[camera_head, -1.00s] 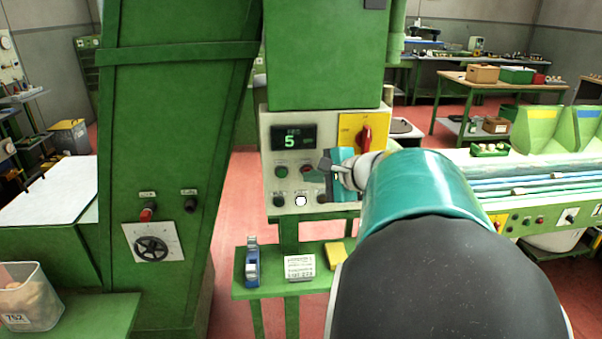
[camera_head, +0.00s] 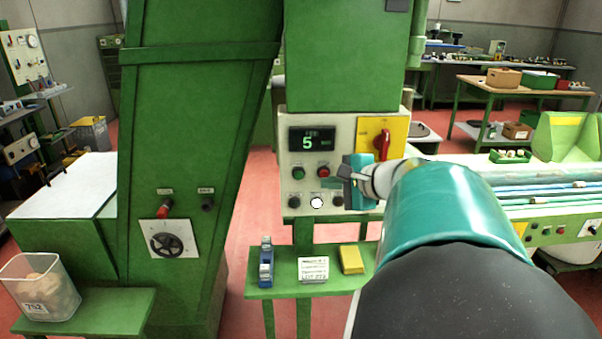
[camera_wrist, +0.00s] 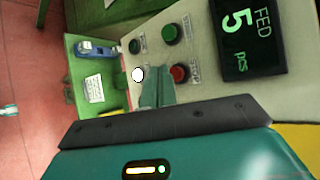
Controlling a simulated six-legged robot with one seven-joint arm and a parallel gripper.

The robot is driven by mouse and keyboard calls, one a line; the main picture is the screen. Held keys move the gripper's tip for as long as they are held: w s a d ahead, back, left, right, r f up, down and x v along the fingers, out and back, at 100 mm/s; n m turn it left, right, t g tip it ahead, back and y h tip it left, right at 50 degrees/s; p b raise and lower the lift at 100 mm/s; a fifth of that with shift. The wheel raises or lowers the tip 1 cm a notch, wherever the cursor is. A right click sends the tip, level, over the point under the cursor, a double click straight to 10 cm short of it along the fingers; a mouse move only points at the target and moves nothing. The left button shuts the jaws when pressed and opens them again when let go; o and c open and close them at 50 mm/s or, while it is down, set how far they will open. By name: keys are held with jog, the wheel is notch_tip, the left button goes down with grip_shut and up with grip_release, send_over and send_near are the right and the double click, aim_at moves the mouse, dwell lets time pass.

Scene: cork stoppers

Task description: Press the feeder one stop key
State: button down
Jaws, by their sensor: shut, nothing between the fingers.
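A red key (camera_head: 323,170) sits under the display on the pale control panel (camera_head: 285,150). In the wrist view the red key (camera_wrist: 179,74) has STOP lettering beside it. A green key (camera_head: 298,172) is to its left; it also shows in the wrist view (camera_wrist: 170,35). The display (camera_head: 312,141) reads 5, and FED and pcs show in the wrist view. My gripper (camera_head: 341,181) is shut and empty, just right of and slightly below the red key. In the wrist view its fingertips (camera_wrist: 156,72) appear between the red key and a white button (camera_wrist: 138,75). Contact cannot be told.
A yellow plate with a red rotary switch (camera_head: 384,144) is right of the display. Below the panel, a green shelf (camera_head: 285,292) holds a blue tool, a card and a yellow block. A green machine column (camera_head: 190,110) stands left, a conveyor (camera_head: 550,205) right.

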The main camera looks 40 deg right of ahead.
jog(key=shift+s, duration=0.1)
jog(key=s+a, duration=0.1)
jog(key=s, duration=0.1)
jog(key=s+a, duration=0.2)
dwell(0.3)
jog(key=shift+d, duration=0.1)
dwell(0.5)
